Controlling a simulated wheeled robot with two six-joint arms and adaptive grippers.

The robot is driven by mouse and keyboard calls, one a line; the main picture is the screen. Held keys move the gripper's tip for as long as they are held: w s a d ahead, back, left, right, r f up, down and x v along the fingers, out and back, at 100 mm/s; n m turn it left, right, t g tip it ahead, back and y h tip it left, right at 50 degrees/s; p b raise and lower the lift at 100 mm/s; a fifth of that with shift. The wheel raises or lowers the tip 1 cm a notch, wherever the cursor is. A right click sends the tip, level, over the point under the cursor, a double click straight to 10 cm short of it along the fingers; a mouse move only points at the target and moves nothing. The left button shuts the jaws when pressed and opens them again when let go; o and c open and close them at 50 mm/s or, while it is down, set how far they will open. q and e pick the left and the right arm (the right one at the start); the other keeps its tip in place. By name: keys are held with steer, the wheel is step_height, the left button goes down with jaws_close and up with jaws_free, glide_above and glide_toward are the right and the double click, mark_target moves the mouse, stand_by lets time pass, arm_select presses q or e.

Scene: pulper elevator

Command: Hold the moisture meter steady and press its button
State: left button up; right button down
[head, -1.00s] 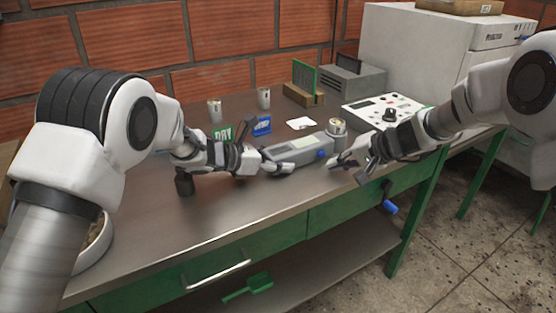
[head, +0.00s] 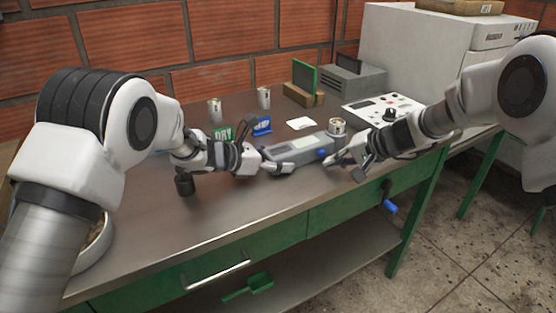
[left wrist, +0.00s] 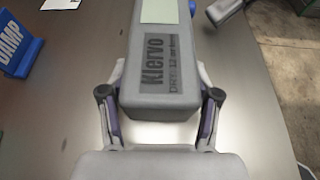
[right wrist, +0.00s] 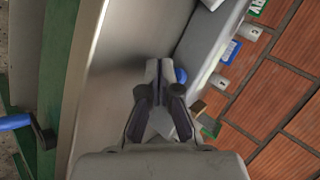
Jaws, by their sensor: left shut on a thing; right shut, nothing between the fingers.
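The moisture meter (head: 300,150) is a grey box with a pale screen, lying over the metal table. Its "Klervo" label (left wrist: 155,62) faces up in the left wrist view. My left gripper (head: 272,161) is shut on the near end of the meter, with a finger on each side. My right gripper (head: 329,163) is shut and empty. Its fingertips (right wrist: 158,68) are close beside the button; I cannot tell if they touch.
A "DRY" sign (head: 222,133) and a blue "DAMP" sign (head: 261,126) stand behind the meter. A white control panel (head: 375,108) is at the back right.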

stand_by(0.5)
steer(key=shift+w+a, duration=0.25)
steer(key=shift+w, duration=0.15)
steer(key=shift+w+a, duration=0.25)
steer(key=shift+w, duration=0.15)
stand_by(0.5)
steer(key=shift+s+d, duration=0.5)
steer(key=shift+s, duration=0.3)
steer(key=shift+s, duration=0.1)
steer(key=s+d, duration=0.2)
steer(key=s, duration=0.1)
steer(key=s+d, duration=0.1)
steer(key=s, duration=0.1)
arm_select(q)
steer(key=o, duration=1.5)
steer(key=shift+o, duration=0.2)
